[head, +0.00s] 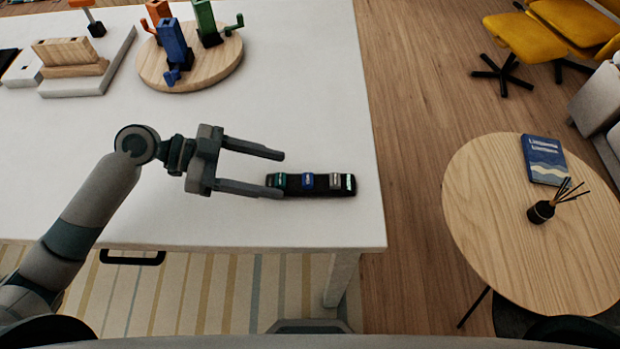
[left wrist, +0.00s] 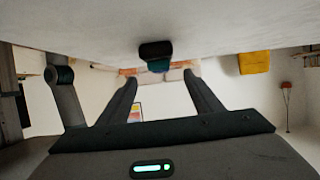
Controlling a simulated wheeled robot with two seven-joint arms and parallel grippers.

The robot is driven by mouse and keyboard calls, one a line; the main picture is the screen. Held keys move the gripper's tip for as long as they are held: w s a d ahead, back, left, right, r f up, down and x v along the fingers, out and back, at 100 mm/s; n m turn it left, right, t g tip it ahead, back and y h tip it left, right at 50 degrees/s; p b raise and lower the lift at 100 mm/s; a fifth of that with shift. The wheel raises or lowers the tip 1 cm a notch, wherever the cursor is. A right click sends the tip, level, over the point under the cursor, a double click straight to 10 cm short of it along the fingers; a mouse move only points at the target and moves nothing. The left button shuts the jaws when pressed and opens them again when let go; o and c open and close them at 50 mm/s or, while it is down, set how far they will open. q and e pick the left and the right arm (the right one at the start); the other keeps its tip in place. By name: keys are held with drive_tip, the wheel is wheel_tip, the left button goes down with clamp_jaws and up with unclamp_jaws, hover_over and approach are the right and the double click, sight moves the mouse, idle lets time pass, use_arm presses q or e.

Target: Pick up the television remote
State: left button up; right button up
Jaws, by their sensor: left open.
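A long, dark object with several coloured bands (head: 320,185) lies on the white table near its front right corner. It looks like the television remote, but the picture is too coarse to be sure. My left gripper (head: 275,174) is open and empty, its fingers pointing right at the object's left end. The nearer finger overlaps that end in the head view; I cannot tell whether they touch. In the left wrist view, a dark object with a teal part (left wrist: 155,51) shows beyond and between the spread fingertips (left wrist: 160,78). My right gripper is not in view.
The white table (head: 215,225) is clear around the dark object. A round wooden board (head: 150,75) with coloured figures stands further back, and a wooden block (head: 65,52) is at the far left. A round side table (head: 480,220) with a blue book (head: 544,158) stands right.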

sight(310, 179)
use_arm(q)
drive_tip(key=p+x, duration=0.1)
drive_tip(key=x, duration=0.2)
drive_tip(key=shift+d, duration=0.3)
drive_tip(key=shift+d+f, duration=0.1)
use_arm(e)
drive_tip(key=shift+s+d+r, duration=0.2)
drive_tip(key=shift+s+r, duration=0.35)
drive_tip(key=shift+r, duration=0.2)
use_arm(q)
drive_tip(key=shift+d+f+p, duration=0.1)
drive_tip(key=shift+d+p, duration=0.6)
drive_tip(key=shift+p, duration=0.05)
drive_tip(key=p+x, duration=0.1)
drive_tip(key=x, duration=0.2)
drive_tip(key=shift+p, duration=0.4)
drive_tip(key=shift+d+f, duration=0.35)
drive_tip(key=shift+f, duration=0.05)
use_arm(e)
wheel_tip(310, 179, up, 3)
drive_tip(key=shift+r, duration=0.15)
use_arm(q)
drive_tip(key=c, duration=1.2)
